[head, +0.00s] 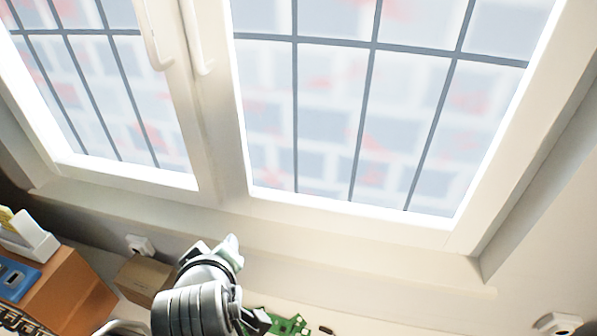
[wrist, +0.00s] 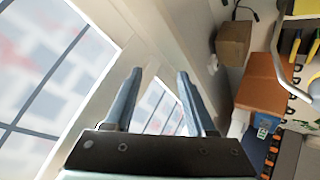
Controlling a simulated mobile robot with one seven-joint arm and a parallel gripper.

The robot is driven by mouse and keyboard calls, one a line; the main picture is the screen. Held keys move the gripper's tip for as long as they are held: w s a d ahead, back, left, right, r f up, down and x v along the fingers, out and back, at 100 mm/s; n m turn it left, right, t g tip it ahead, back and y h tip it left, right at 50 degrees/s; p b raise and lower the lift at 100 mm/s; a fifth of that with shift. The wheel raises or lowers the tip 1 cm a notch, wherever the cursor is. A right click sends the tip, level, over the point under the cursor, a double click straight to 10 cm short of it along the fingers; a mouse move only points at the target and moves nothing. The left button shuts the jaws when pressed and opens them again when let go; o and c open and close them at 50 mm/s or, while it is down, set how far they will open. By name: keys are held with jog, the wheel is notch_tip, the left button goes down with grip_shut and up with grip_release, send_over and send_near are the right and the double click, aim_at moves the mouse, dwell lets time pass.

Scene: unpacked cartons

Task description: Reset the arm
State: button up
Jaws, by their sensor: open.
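My gripper (wrist: 155,100) shows in the wrist view with its two grey fingers spread apart and nothing between them. It points toward the white window frame. In the head view my arm rises from the bottom edge, below the window. The fingers are hard to make out there.
A white window (head: 350,110) with dark bars fills most of the head view. A cardboard box (head: 143,280) stands left of my arm, and it shows in the wrist view (wrist: 234,42). An orange-brown box (head: 75,295) is at lower left. A green circuit board (head: 290,326) lies right of my arm.

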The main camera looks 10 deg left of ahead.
jog(key=w+d+r+m+t, duration=0.2)
jog(key=d+r+t, duration=0.1)
jog(key=r, duration=0.5)
jog(key=w+d+r+m+t+b, duration=0.1)
jog(key=w+d+r+m+t, duration=0.15)
jog(key=r, duration=0.55)
jog(key=w+d+r+m+t, duration=0.1)
jog(key=d+r+t, duration=0.3)
jog(key=r, duration=0.5)
jog(key=s+d+r+m+t+h, duration=0.1)
jog(key=s+d+r+t, duration=0.2)
jog(key=r, duration=0.3)
jog(key=s+d+r+m+t+h+b, duration=0.1)
jog(key=s+d+r+m+t, duration=0.1)
jog(key=r, duration=0.5)
jog(key=s+d+r+m+t+h, duration=0.1)
jog(key=s+d+r+m+t, duration=0.1)
jog(key=s+d+r+t, duration=0.2)
notch_tip(320, 180, up, 2)
jog(key=shift+s+r+h, duration=0.2)
jog(key=shift+s+h, duration=0.1)
jog(key=shift+s, duration=0.85)
jog(key=shift+m, duration=0.25)
jog(key=shift+c, duration=0.5)
jog(key=shift+f, duration=0.1)
